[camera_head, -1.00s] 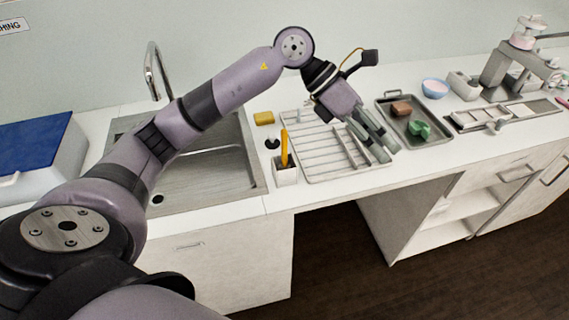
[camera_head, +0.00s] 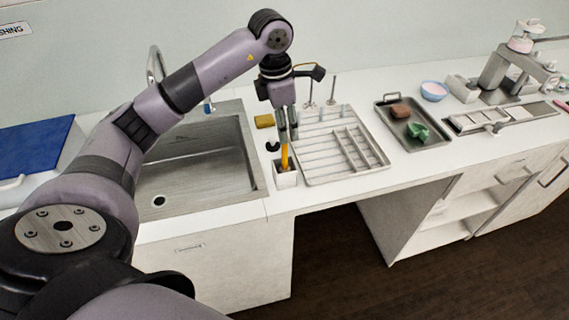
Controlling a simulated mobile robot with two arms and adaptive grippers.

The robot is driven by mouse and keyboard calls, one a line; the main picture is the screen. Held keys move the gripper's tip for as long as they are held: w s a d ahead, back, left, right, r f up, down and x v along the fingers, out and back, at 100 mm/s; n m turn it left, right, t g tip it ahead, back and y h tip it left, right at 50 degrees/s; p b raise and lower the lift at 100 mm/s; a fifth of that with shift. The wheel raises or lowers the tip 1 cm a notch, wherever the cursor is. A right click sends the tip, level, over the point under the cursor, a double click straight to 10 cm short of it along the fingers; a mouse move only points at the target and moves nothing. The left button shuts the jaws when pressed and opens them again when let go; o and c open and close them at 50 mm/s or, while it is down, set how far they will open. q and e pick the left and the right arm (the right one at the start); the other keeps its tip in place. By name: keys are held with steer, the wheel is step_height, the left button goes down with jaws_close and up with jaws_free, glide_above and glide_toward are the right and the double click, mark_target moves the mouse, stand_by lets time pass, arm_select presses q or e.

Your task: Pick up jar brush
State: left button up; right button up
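An upright orange-yellow handle (camera_head: 284,157), which looks like the jar brush, stands in a small white holder (camera_head: 286,179) between the sink and the drying rack. Its lower end is hidden inside the holder. My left gripper (camera_head: 287,136) points down directly over the holder, with its fingertips at the upper part of the handle. The fingers look close together, but I cannot tell whether they touch the handle. My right gripper is not in view.
The drying rack (camera_head: 320,174) is right of the holder, with thin upright rods behind it. A sink (camera_head: 205,165), a yellow sponge (camera_head: 264,121) and a small black item (camera_head: 272,146) are nearby. A metal tray (camera_head: 437,139) is farther right.

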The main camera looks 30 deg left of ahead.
mark_target(286, 150)
arm_select(q)
steer(key=f, duration=0.3)
steer(key=shift+w+d+f+p, duration=0.1)
steer(key=shift+d+f+p, duration=0.1)
steer(key=shift+p, duration=0.2)
step_height(286, 150, down, 5)
steer(key=p, duration=0.3)
steer(key=shift+a, duration=0.1)
steer(key=shift+w+f, duration=0.1)
steer(key=shift+f, duration=0.15)
steer(key=shift+c, duration=0.6)
jaws_close()
